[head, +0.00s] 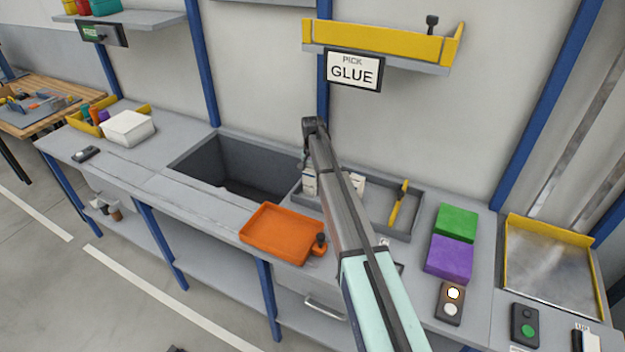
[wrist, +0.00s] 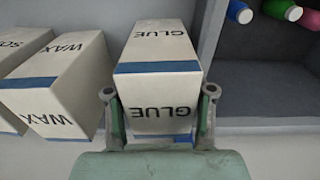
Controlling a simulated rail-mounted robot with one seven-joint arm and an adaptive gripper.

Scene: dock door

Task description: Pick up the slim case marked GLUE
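A slim white case marked GLUE (wrist: 158,45) with a blue band stands in the middle of the wrist view, its lettering upside down. My gripper (wrist: 158,95) has one finger on each side of the case's near face. The fingertips lie close to its edges; whether they press on it is unclear. A similar case marked WAX (wrist: 60,82) stands to the left, with another partly cut off (wrist: 12,70) beyond it. In the head view my arm hides most of the gripper; white cases (head: 310,184) show on both sides of the arm.
The cases stand in a grey tray (head: 405,232) with a yellow tool (head: 399,203). A deep dark basin (head: 225,170) lies left of it, an orange tray (head: 283,228) in front. A sign reading PICK GLUE (head: 352,71) hangs below a yellow shelf (head: 380,38).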

